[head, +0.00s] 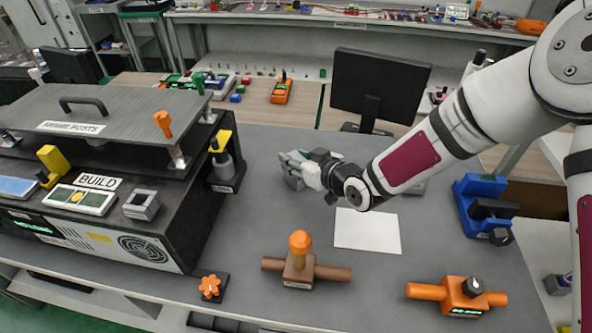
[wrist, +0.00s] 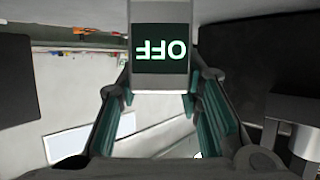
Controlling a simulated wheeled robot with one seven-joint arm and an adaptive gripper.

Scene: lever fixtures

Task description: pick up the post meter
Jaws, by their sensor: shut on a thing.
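The post meter (wrist: 160,50) appears to be the light grey box with a dark screen in the wrist view. Its screen reads OFF, upside down in that view. My gripper (wrist: 160,82) has its teal-padded fingers on either side of the box and is shut on it. In the head view my gripper (head: 294,163) is over the grey table, left of the white sheet. A small grey body (head: 292,180) shows at the fingertips there, mostly hidden by the gripper. I cannot tell whether it touches the table.
A white sheet (head: 367,231) lies on the table (head: 250,210). A monitor (head: 378,85) stands behind. An orange-knobbed valve (head: 299,262), an orange valve (head: 462,297) and a blue fixture (head: 486,208) stand in front and right. A black BUILD bench (head: 190,225) fills the left.

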